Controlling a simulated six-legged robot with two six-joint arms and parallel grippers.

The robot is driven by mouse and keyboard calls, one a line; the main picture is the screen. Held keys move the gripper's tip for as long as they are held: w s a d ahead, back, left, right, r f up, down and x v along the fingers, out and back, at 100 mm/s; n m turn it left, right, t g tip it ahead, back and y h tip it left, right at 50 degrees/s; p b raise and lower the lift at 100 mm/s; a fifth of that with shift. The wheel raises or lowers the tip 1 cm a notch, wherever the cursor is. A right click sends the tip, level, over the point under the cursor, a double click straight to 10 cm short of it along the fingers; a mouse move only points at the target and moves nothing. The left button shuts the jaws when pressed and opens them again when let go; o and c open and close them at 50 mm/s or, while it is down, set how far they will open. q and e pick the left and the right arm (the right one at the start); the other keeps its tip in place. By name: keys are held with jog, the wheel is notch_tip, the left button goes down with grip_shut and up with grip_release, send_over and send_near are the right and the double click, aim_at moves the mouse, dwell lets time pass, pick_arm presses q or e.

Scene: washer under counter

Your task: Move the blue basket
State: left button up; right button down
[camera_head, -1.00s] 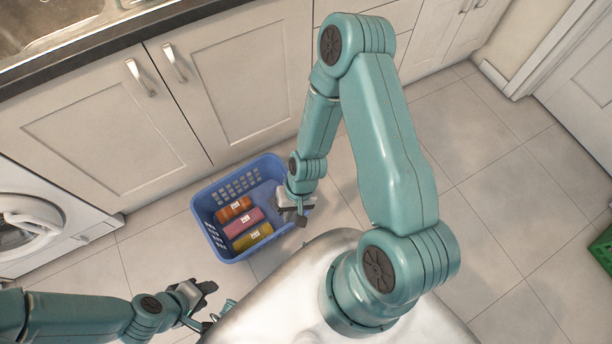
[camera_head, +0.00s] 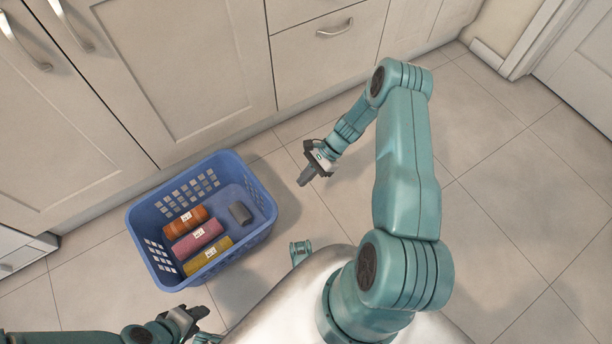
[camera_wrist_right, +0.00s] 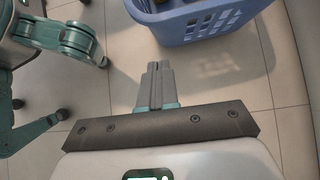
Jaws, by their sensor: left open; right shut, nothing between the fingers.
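The blue basket (camera_head: 262,232) stands upright on the tiled floor in front of the cabinets, left of centre in the head view. It holds an orange roll (camera_head: 186,221), a pink roll (camera_head: 198,238), a yellow roll (camera_head: 208,256) and a dark grey block (camera_head: 240,212). My left gripper (camera_head: 197,314) is open and empty, just in front of the basket's near side. My right gripper (camera_head: 309,176) is shut and empty, to the right of the basket and apart from it. In the right wrist view the shut fingers (camera_wrist_right: 156,80) show below the basket's side (camera_wrist_right: 205,22).
Cabinets (camera_head: 180,75) with metal handles line the back. A white appliance's edge (camera_head: 18,250) shows at the left. Open tiled floor (camera_head: 510,200) lies to the right, with a white door (camera_head: 590,60) at the far right.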

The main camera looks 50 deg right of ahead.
pick_arm(q)
jog(key=f, duration=0.1)
jog(key=b, duration=0.1)
jog(key=a+f+b, duration=0.1)
jog(key=shift+w+f, duration=0.3)
jog(key=shift+f, duration=0.05)
pick_arm(e)
jog(key=w+a+f, duration=0.2)
jog(key=a+f, duration=0.2)
jog(key=a, duration=0.4)
jog(key=shift+a, duration=0.1)
